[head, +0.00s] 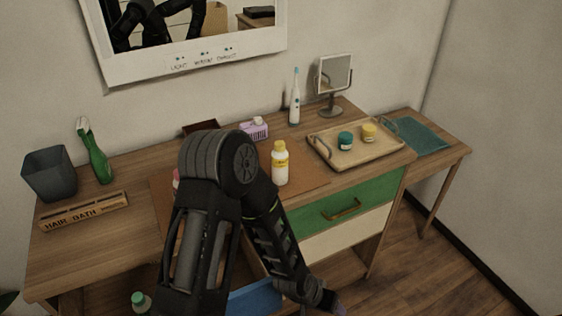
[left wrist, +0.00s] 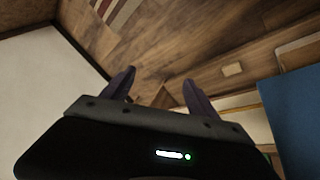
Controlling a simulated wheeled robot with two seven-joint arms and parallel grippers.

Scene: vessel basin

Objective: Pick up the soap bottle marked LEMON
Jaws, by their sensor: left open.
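A white bottle with a yellow label and yellowish cap (head: 280,165) stands upright on the brown mat on the desk; the label's writing is too small to read. My left arm rises in front of the desk and bends down to the right, its elbow hiding part of the mat. My left gripper is at the bottom edge of the head view (head: 336,308), low in front of the drawers and well below the bottle. In the left wrist view its two dark fingers (left wrist: 158,88) are apart with nothing between them. My right gripper is not in view.
A teal-capped bottle (head: 140,301) is low left. A blue panel (head: 255,298) lies beneath the forearm.

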